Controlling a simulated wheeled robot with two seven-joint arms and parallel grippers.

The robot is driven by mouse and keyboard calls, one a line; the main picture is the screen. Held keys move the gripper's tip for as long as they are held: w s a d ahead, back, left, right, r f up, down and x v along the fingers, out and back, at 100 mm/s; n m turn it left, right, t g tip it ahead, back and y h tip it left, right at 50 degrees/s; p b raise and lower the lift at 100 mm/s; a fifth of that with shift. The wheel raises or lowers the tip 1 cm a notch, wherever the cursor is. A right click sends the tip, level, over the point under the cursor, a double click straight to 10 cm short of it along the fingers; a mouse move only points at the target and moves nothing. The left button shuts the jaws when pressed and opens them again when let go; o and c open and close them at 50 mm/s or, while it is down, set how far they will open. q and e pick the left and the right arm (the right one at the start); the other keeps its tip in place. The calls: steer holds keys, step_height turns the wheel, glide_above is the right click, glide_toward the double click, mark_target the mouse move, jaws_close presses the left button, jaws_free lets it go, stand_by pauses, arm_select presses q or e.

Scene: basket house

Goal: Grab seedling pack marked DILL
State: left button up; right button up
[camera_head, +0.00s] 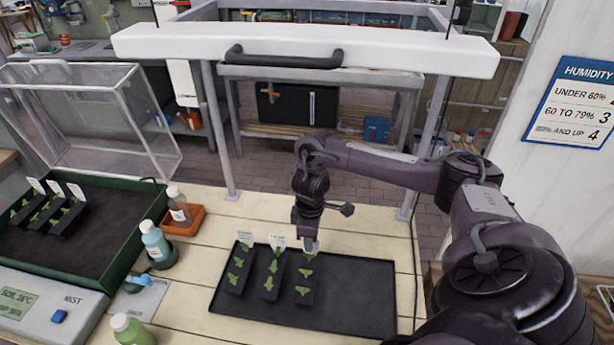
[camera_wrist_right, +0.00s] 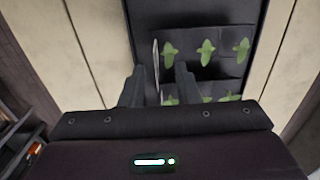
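Three black seedling packs with green sprouts stand side by side on a black tray (camera_head: 350,295): left pack (camera_head: 236,281), middle pack (camera_head: 269,284) and right pack (camera_head: 303,292). The left and middle packs carry white tags whose lettering is too small to read, so I cannot tell which is DILL. My right gripper (camera_head: 309,240) points down at the back end of the right pack and hides part of it. In the right wrist view my right gripper (camera_wrist_right: 160,82) has its fingers apart, with a thin white tag (camera_wrist_right: 155,58) seen edge-on between them. My left gripper is out of view.
A green-rimmed planter (camera_head: 127,255) of dark soil holds several tagged packs at left, beside an open clear cover (camera_head: 100,115). Bottles (camera_head: 155,240) and a soil meter (camera_head: 45,300) stand nearby. The tray's right half is clear. A humidity sign (camera_head: 575,100) hangs at right.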

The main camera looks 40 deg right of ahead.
mark_target(311, 256)
steer(key=shift+d+f+p, duration=0.15)
steer(key=shift+f+p, duration=0.05)
steer(key=shift+f, duration=1)
steer(key=shift+d+f+p, duration=0.1)
steer(key=shift+f+p, duration=0.1)
steer(key=shift+f, duration=0.95)
jaws_close()
